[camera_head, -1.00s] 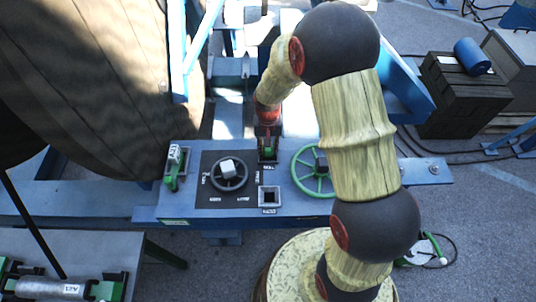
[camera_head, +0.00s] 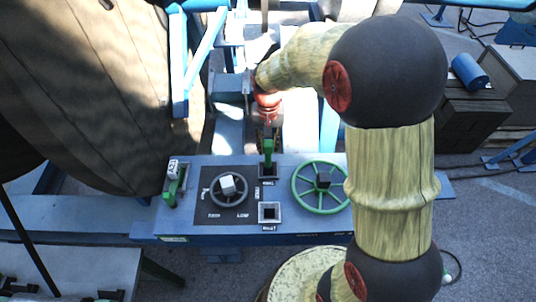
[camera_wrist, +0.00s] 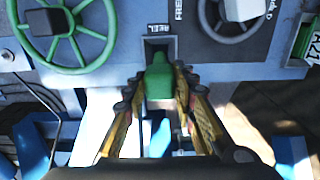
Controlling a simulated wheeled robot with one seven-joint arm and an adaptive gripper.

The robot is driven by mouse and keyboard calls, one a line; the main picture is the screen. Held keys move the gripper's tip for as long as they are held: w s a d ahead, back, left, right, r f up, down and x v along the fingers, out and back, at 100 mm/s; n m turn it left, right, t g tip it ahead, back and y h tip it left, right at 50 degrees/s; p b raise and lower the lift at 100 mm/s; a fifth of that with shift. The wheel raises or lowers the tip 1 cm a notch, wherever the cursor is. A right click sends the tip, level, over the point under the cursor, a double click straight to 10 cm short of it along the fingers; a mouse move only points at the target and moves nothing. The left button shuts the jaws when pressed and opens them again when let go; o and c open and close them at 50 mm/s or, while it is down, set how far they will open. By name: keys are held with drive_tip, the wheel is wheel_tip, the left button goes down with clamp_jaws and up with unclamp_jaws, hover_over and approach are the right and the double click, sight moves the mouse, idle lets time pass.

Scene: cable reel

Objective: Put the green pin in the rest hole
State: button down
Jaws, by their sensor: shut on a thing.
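My gripper (camera_wrist: 158,88) is shut on the green pin (camera_wrist: 158,78), with one finger on each side of it. In the head view the green pin (camera_head: 268,150) stands upright under my gripper (camera_head: 268,136). Its lower end is at the far edge of the REEL hole (camera_head: 267,171); I cannot tell whether the tip is fully clear of it. The dark REEL hole (camera_wrist: 157,44) shows just beyond the pin in the wrist view. The rest hole (camera_head: 269,212), a square socket with a pale rim, is open and empty, nearer the panel's front edge.
The blue panel (camera_head: 290,228) carries a dark knob wheel (camera_head: 228,187) left of the holes and a green handwheel (camera_head: 321,187) to the right. A green-handled, tagged part (camera_head: 174,183) is at the panel's left. The big reel (camera_head: 85,80) stands at the left.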

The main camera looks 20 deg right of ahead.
wheel_tip(320, 180, up, 6)
drive_tip(key=shift+r, duration=0.2)
wheel_tip(320, 180, up, 11)
drive_tip(key=p, duration=0.7)
drive_tip(key=shift+f, duration=0.2)
idle(0.8)
idle(1.0)
